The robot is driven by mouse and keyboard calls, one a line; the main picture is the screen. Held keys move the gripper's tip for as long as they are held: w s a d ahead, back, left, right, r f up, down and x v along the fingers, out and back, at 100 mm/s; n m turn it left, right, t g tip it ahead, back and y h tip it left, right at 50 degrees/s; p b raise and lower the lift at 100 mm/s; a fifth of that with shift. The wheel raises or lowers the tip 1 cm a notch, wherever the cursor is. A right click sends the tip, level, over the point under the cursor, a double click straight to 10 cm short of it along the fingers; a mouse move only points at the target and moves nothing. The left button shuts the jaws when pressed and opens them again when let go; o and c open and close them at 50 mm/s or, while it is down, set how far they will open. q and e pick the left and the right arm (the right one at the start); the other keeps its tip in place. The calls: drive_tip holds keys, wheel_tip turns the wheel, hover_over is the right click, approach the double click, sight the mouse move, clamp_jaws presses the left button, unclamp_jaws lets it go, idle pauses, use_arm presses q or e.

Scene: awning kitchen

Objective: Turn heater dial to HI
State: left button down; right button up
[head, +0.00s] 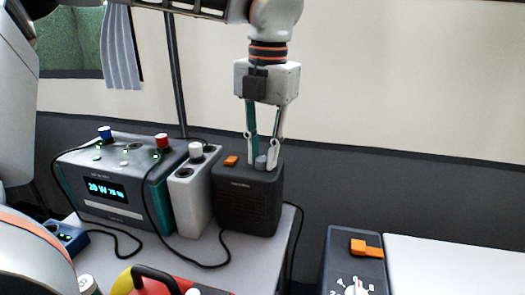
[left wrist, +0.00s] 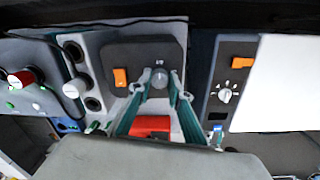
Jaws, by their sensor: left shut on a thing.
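The heater (head: 248,200) is a dark box with a slatted front, standing on the grey table. On its top are an orange switch (head: 231,161) and a small grey round dial (head: 261,162). My left gripper (head: 262,158) points straight down from above, with its two fingertips on either side of the dial, shut on it. The left wrist view shows the fingertips (left wrist: 160,86) around the dial (left wrist: 160,78) on the dark heater top (left wrist: 125,55). A small label by the dial is too small to read for certain. My right gripper is not in view.
A white box with a knob (head: 195,190) stands close to the heater's left, beside a grey unit (head: 110,180) with a lit display and coloured knobs. Black cables cross the table. A separate dark box (head: 340,270) with an orange switch and numbered dial is at right.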

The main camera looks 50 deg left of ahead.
use_arm(q)
drive_tip(key=m, duration=0.2)
drive_tip(key=shift+s+r+m+p, duration=0.1)
drive_tip(key=shift+m+p, duration=0.25)
drive_tip(key=shift+m, duration=0.05)
drive_tip(key=m, duration=0.2)
drive_tip(key=shift+m, duration=0.3)
drive_tip(key=shift+m+p, duration=0.45)
drive_tip(key=shift+m, duration=0.55)
drive_tip(key=m, duration=0.2)
drive_tip(key=shift+m+t, duration=0.3)
drive_tip(key=shift+m+p, duration=0.3)
drive_tip(key=shift+m, duration=1.1)
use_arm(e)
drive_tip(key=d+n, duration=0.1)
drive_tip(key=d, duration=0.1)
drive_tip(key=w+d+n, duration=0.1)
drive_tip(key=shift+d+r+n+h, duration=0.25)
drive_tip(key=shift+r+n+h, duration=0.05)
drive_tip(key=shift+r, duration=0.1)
use_arm(q)
drive_tip(key=shift+f+m, duration=0.2)
drive_tip(key=shift+m, duration=0.2)
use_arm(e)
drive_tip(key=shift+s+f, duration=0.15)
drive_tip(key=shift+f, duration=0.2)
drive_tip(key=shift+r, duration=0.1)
